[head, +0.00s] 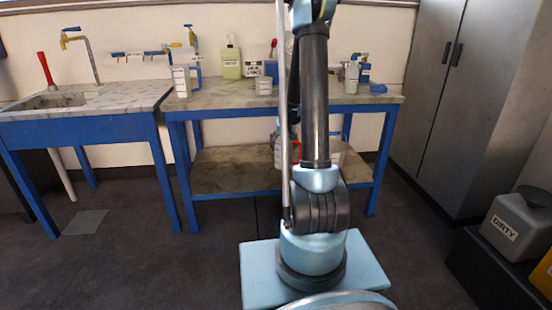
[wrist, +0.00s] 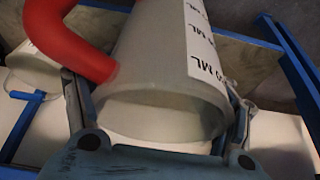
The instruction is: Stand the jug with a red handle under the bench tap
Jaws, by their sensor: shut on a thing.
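The jug with a red handle (wrist: 160,105) fills the wrist view, a pale translucent vessel with a white "ML" scale strip. Its red handle (wrist: 75,45) curves off to the upper left. My gripper (wrist: 156,112) is shut on the jug, one finger at each side of its body. In the head view the jug (head: 278,152) shows only in part at the bench's lower shelf level, mostly hidden behind my arm. The bench tap (head: 192,38) appears at the back left of the bench. A jug with a blue handle (head: 182,82) stands in front of it.
The bench (head: 225,98) has a blue frame and a lower shelf (head: 215,172). A small beaker (head: 264,86), a green bottle (head: 231,64) and other bottles stand on top. A sink (head: 55,100) with another tap (head: 82,45) is left; a grey cabinet (head: 440,100) is right.

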